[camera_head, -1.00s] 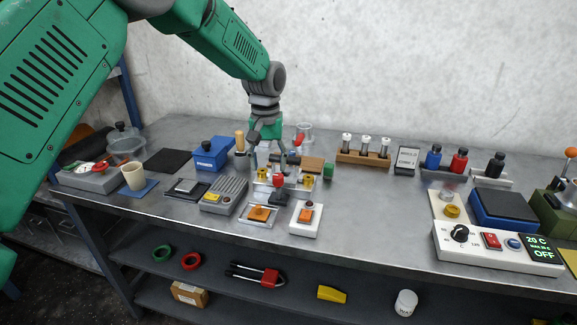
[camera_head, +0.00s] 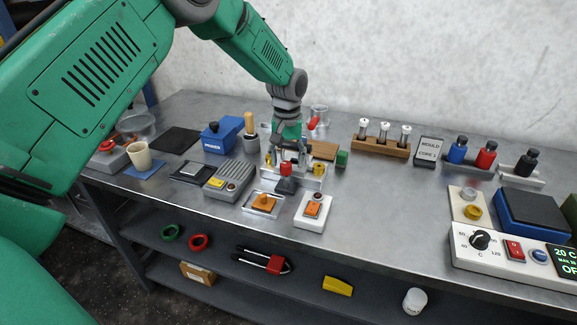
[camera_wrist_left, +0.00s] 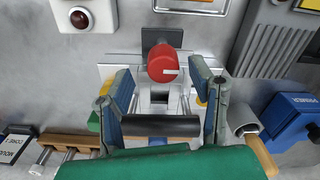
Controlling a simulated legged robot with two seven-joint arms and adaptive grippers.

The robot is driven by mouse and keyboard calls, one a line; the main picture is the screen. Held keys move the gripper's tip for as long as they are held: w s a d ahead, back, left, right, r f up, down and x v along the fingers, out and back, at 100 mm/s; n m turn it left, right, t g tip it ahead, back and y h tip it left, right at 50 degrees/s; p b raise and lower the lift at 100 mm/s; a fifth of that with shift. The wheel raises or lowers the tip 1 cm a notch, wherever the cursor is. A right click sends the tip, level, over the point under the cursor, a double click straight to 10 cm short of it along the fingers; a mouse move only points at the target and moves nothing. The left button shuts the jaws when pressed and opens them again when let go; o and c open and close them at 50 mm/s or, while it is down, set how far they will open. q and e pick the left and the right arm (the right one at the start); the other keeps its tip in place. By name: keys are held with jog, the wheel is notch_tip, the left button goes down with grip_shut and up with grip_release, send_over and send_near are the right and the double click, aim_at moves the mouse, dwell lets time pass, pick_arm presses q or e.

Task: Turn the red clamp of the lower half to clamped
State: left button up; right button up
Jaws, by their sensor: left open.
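The red clamp knob (camera_head: 286,169) stands on a dark base at the front of a pale metal block (camera_head: 306,181) with yellow parts, which looks like the lower half. In the left wrist view the red knob (camera_wrist_left: 164,62) is seen close up, with a pale mark on it. My left gripper (camera_head: 289,153) is just behind and above the knob. Its two blue-grey fingers (camera_wrist_left: 161,80) are open and spread to either side of the knob in the wrist view, with nothing held. Whether they touch it cannot be told. My right gripper is out of view.
A second red knob (camera_head: 313,122) stands behind the block. A wooden rack (camera_head: 381,147) is to the right.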

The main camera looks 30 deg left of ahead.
pick_arm(q)
jog(key=shift+a+f, duration=0.2)
jog(key=shift+f, duration=0.5)
jog(key=shift+a+f, duration=0.15)
jog(key=shift+f, duration=0.55)
jog(key=shift+s+d, duration=0.1)
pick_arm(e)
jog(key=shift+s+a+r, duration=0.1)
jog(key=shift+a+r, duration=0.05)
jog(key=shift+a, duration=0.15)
pick_arm(q)
jog(key=shift+d, duration=0.1)
jog(key=shift+c, duration=1.3)
jog(key=shift+r, duration=0.1)
grip_shut()
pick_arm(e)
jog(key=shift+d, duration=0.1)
